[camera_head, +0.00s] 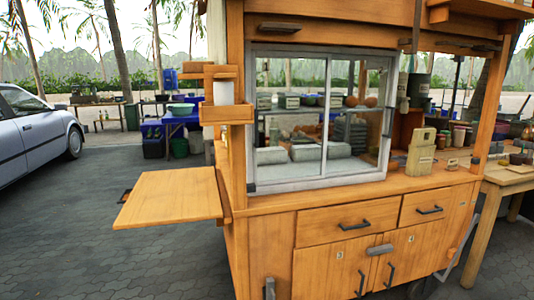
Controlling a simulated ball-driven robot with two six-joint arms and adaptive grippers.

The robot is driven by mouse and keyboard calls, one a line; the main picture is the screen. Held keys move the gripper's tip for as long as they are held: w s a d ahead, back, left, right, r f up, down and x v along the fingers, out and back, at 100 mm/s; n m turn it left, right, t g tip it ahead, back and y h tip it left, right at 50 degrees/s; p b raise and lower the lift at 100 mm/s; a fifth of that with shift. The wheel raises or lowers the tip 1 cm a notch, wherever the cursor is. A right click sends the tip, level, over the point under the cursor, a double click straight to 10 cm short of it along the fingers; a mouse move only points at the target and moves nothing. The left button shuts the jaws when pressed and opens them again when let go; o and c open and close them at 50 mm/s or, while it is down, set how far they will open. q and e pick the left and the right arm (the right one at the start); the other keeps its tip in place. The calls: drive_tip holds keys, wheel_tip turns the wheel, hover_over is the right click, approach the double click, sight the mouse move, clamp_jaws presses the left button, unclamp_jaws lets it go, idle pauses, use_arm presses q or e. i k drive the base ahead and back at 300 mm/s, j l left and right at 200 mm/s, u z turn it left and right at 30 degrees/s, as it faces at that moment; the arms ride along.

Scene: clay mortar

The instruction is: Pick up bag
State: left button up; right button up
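I cannot pick out a bag with certainty. A tan upright item (421,153) with a handle-like top stands on the cart's counter, to the right of the glass case; I cannot tell whether it is a bag or a block. A dark green item (418,88) hangs or stands above it under the roof, too small to tell. Neither of my grippers shows in this view.
The wooden cart (325,220) fills the middle and right, with a glass case (318,120) and drawers. A side shelf (170,198) juts out left. A wooden table (505,180) adjoins on the right. A silver car (35,135) stands left. Paving at front left is clear.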

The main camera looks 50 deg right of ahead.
sight(419, 157)
drive_tip(key=k+l+u, duration=0.2)
drive_tip(key=l, duration=0.2)
drive_tip(key=l+u, duration=0.25)
drive_tip(key=l, duration=0.2)
drive_tip(key=k+l+u, duration=0.2)
drive_tip(key=l, duration=0.15)
drive_tip(key=k+l+u, duration=0.1)
drive_tip(key=l+u, duration=0.15)
drive_tip(key=k+l+u, duration=0.2)
drive_tip(key=l, duration=0.25)
drive_tip(key=k+l, duration=0.3)
drive_tip(key=l, duration=0.2)
drive_tip(key=k+l, duration=0.3)
drive_tip(key=l, duration=0.15)
drive_tip(key=k+l, duration=0.3)
drive_tip(key=l, duration=0.2)
drive_tip(key=k+l, duration=0.35)
drive_tip(key=l, duration=0.15)
drive_tip(key=k+l, duration=0.3)
drive_tip(key=l, duration=0.2)
drive_tip(key=k+l, duration=0.3)
drive_tip(key=l, duration=0.15)
